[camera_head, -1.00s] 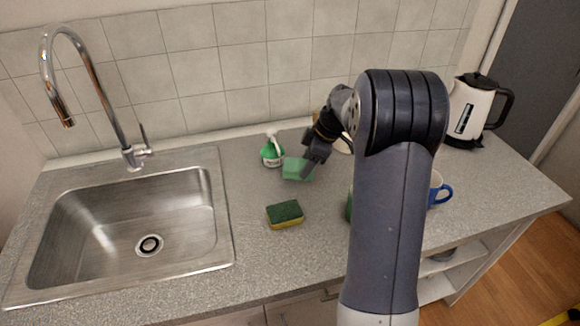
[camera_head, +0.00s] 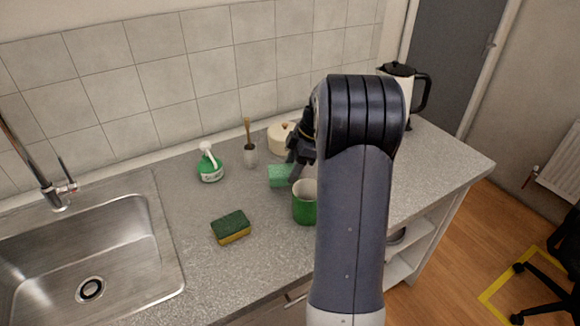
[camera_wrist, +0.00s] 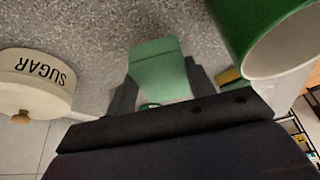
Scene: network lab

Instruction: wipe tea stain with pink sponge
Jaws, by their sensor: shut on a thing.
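My gripper (camera_head: 294,172) is shut on a light green sponge (camera_head: 279,176). In the wrist view the sponge (camera_wrist: 158,72) sits between the two dark fingers (camera_wrist: 160,88). It is close over the speckled counter; I cannot tell whether it touches. A green mug (camera_head: 305,208) with a white inside stands just in front of the gripper, and shows close at the upper right of the wrist view (camera_wrist: 262,25). I see no pink sponge and no tea stain; part of the counter is hidden behind my arm.
A dark green and yellow sponge (camera_head: 231,227) lies on the counter (camera_head: 200,262). A green soap bottle (camera_head: 210,167), a brush in a holder (camera_head: 250,155) and a sugar pot (camera_wrist: 38,83) stand toward the wall. The sink (camera_head: 95,255) is left, the kettle (camera_head: 398,90) right.

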